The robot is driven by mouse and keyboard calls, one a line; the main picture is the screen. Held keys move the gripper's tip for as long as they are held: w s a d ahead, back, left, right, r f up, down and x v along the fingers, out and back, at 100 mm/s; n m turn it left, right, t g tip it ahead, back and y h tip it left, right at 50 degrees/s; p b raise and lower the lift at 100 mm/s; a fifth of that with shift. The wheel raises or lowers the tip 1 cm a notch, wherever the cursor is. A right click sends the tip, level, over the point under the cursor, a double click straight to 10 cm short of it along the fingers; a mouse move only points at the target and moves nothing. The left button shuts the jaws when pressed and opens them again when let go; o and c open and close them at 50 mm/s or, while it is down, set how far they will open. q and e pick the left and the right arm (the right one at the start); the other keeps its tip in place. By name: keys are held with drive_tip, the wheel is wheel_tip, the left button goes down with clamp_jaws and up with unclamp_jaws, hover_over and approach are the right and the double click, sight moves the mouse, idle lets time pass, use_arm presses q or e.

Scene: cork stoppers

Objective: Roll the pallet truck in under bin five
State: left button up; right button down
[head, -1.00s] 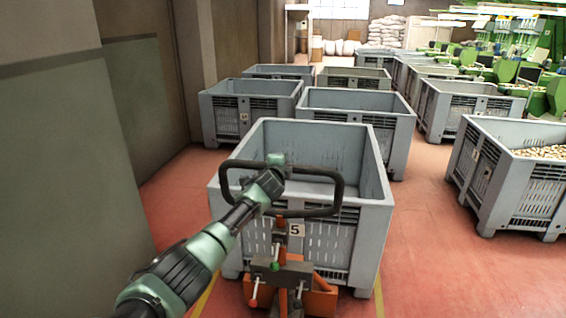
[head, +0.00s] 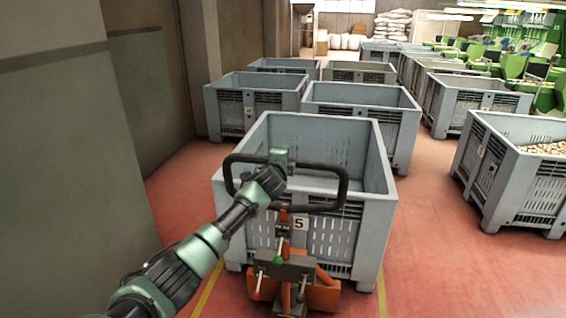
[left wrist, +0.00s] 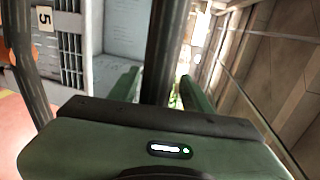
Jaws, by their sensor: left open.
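Bin five (head: 357,245) is a grey slatted bin with a white "5" label (head: 301,223) on its front. Its inside looks empty. The pallet truck (head: 322,296), with an orange body and a black loop handle (head: 335,202), stands upright close in front of it. The truck's forks are hidden, so I cannot tell how far they reach under the bin. My left gripper (head: 280,156) is at the loop's upper bar. In the left wrist view its open fingers (left wrist: 160,92) stand on either side of the dark bar. My right gripper is out of view.
More grey bins (head: 362,108) stand behind, and a bin of cork stoppers (head: 515,185) stands to the right. A wall (head: 75,200) runs along the left. Red floor (head: 420,230) is clear between bin five and the right bin. Yellow floor lines flank bin five.

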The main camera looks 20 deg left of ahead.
use_arm(q)
drive_tip(key=shift+b+v, duration=0.35)
drive_tip(key=shift+v, duration=1.95)
